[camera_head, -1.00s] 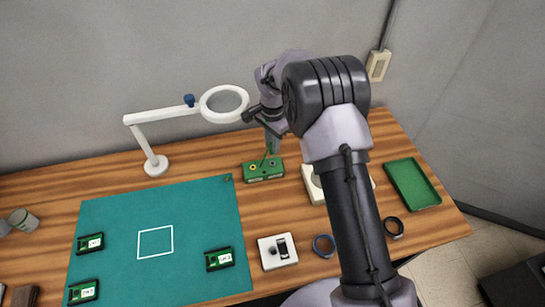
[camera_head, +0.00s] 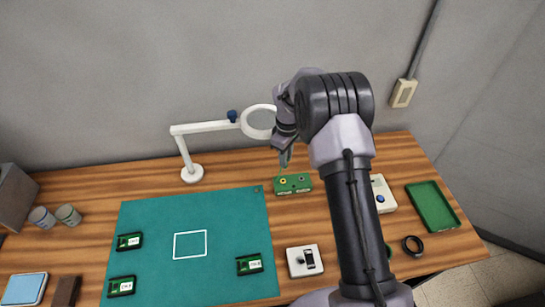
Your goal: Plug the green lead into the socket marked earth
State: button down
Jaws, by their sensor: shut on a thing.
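A green socket block (camera_head: 293,188) stands on the wooden table behind the mat. Its top has a yellow-ringed socket on the left and a darker one on the right. The front labels are too small to read. My gripper (camera_head: 285,157) points down just above the block, over its left part. It is shut on the green lead (camera_head: 284,162), a small green piece between the fingertips. The lead's tip is close to the left socket. I cannot tell whether it touches or is inside it.
A white magnifier lamp (camera_head: 192,172) stands left of the block, its lens close beside my gripper. A teal mat (camera_head: 150,220) holds several small boards. A white box (camera_head: 384,195), a green tray (camera_head: 432,206) and a black ring (camera_head: 412,246) lie to the right.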

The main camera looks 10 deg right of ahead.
jog(key=shift+a+n, duration=0.25)
jog(key=shift+n, duration=0.85)
jog(key=shift+f+b, duration=1.45)
jog(key=shift+f, duration=0.75)
jog(key=shift+f, duration=0.15)
jog(key=shift+f+b, duration=0.75)
jog(key=shift+f, duration=0.25)
jog(key=shift+f, duration=0.15)
jog(key=shift+f+b, duration=0.35)
jog(key=shift+f+b, duration=0.35)
jog(key=shift+f, duration=0.2)
jog(key=c, duration=1.2)
grip_release()
jog(key=shift+c, duration=0.2)
